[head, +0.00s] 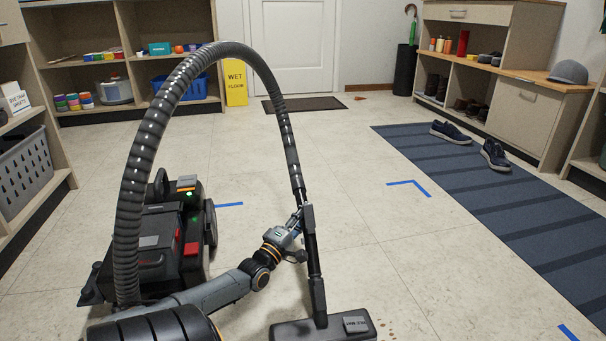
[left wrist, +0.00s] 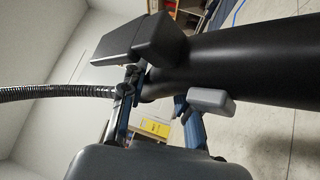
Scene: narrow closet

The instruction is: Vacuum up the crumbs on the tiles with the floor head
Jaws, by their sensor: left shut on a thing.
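The vacuum's black wand (head: 311,255) stands nearly upright, with the dark floor head (head: 300,331) at its lower end, low in the head view. My left gripper (head: 300,222) is shut around the wand's upper part. The left wrist view shows its fingers (left wrist: 185,72) at the thick dark tube (left wrist: 260,62). Small brown crumbs (head: 386,326) lie on the tiles just right of the floor head; any under it are hidden. A ribbed hose (head: 134,190) arches from the wand to the black and red vacuum body (head: 165,240) at left. My right gripper is not in view.
A blue striped runner (head: 470,200) with dark shoes (head: 495,155) lies at right. Blue tape marks (head: 410,184) are on the tiles. Shelves line both sides. A yellow wet-floor sign (head: 236,83) stands at the back near the doormat (head: 304,104). The middle tiles are open.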

